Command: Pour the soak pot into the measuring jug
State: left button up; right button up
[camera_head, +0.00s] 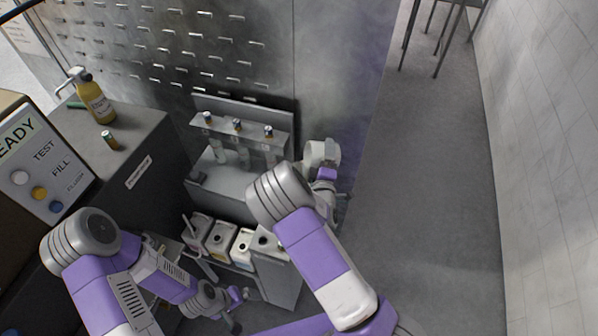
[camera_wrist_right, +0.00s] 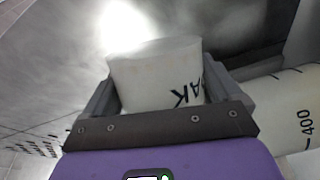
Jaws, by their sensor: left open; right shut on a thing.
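In the right wrist view my right gripper (camera_wrist_right: 158,88) is shut on the soak pot (camera_wrist_right: 155,75), a pale vessel with dark lettering ending in "AK". The measuring jug (camera_wrist_right: 290,108), pale with dark marks and "400", is at the right edge, beside the gripper and partly cut off. The view is rolled, so I cannot tell the pot's true tilt, and its contents are hidden. My left gripper (camera_head: 236,300) is open and empty, low in front of the bins.

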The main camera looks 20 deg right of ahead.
jog(key=shift+a+r+n, duration=0.25)
jog(key=shift+a+n, duration=0.1)
jog(key=shift+n, duration=0.05)
jog(key=shift+w+a+r+n+t, duration=0.1)
jog(key=shift+a+r+n+t, duration=0.25)
jog(key=shift+n, duration=0.45)
dwell(0.7)
jog(key=shift+d, duration=0.1)
